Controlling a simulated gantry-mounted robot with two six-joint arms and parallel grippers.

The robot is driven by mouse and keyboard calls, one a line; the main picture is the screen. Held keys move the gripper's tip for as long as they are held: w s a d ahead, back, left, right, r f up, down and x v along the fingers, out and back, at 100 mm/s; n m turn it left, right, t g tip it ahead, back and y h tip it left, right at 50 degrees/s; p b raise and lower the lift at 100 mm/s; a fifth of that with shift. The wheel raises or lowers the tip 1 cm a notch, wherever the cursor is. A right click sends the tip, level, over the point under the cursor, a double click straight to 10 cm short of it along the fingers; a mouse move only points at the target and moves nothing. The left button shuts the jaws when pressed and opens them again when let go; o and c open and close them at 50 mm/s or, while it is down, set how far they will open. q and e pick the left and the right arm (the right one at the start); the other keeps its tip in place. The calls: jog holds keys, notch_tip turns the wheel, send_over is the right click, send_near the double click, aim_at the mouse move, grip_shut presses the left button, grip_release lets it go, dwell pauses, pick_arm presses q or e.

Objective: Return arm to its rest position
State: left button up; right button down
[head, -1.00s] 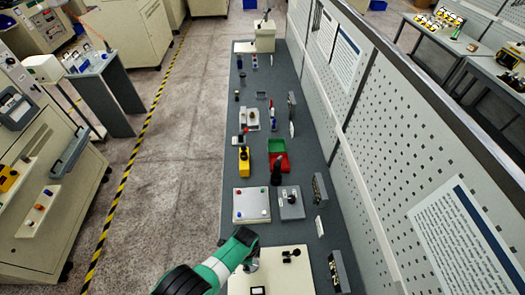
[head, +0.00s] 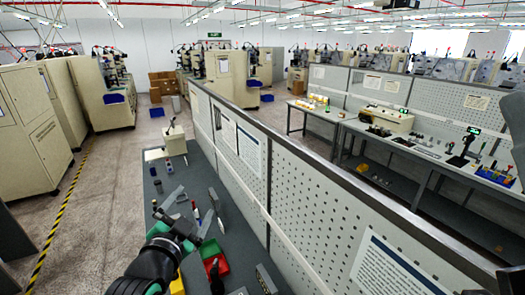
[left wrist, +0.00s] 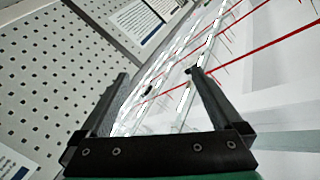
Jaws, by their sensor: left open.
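My left arm comes in from the bottom of the head view, and its black gripper (head: 188,208) is raised over the dark grey bench (head: 205,180). Its two fingers are spread apart with nothing between them. In the left wrist view the open gripper (left wrist: 158,78) points up toward the white ceiling with red lines, beside a perforated panel.
A perforated partition (head: 290,190) runs along the bench's right side. A cream machine (head: 175,140) stands at the bench's far end. The aisle to the left is clear.

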pick_arm(q)
jog(key=s+r+n+t, duration=0.2)
jog(key=s+r+t, duration=0.35)
jog(key=r, duration=0.95)
jog(key=s+r+n+t, duration=0.2)
jog(key=s+r+n, duration=0.1)
jog(key=s+r, duration=0.4)
jog(key=s+a+r+n+t, duration=0.1)
jog(key=s+r+n+t, duration=0.2)
jog(key=s, duration=0.9)
jog(key=shift+s+a+r+h, duration=0.3)
jog(key=shift+s+r+h, duration=0.1)
jog(key=shift+r, duration=1.5)
